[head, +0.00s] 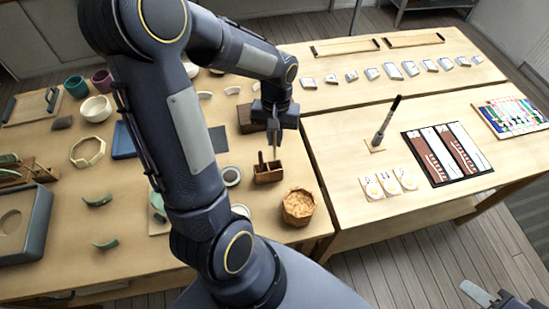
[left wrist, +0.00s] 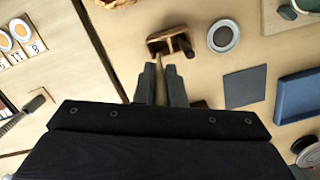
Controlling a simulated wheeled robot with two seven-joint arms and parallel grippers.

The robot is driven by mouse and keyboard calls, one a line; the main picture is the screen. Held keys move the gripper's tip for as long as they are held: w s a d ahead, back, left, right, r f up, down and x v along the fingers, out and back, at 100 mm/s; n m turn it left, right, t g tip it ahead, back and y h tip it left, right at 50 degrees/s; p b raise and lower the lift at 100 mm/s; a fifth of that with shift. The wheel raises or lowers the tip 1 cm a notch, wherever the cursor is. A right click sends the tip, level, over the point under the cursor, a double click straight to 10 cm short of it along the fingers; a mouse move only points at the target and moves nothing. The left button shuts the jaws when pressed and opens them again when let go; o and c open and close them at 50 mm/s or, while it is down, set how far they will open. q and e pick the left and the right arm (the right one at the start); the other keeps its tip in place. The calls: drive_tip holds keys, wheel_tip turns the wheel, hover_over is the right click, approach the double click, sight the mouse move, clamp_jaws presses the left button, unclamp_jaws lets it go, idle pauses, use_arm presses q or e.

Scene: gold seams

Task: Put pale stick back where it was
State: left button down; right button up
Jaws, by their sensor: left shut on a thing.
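My left gripper (head: 275,128) points down above the wooden holder (head: 268,173) on the left table. It is shut on the pale stick (head: 275,146), a thin piece that hangs down from the fingers toward the holder. In the left wrist view the stick (left wrist: 160,72) shows between the two fingertips (left wrist: 161,84), with its far end at the holder (left wrist: 170,42). I cannot tell whether the tip is inside the holder. A darker stick (head: 261,158) stands in the holder. Part of my right gripper (head: 500,298) shows at the bottom right corner; its fingers are not clear.
A woven basket (head: 298,207) stands in front of the holder. A round dish (head: 231,175) and a dark flat square (head: 218,139) lie to its left, and a brown block (head: 250,118) behind. An upright brush (head: 385,122) stands on the right table.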

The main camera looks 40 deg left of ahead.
sight(275, 155)
use_arm(q)
wheel_tip(275, 155, down, 9)
drive_tip(key=b, duration=0.6)
drive_tip(key=shift+f, duration=0.1)
drive_tip(key=c, duration=2)
unclamp_jaws()
drive_tip(key=shift+f+b, duration=0.1)
drive_tip(key=shift+b, duration=0.2)
drive_tip(key=shift+o, duration=1.1)
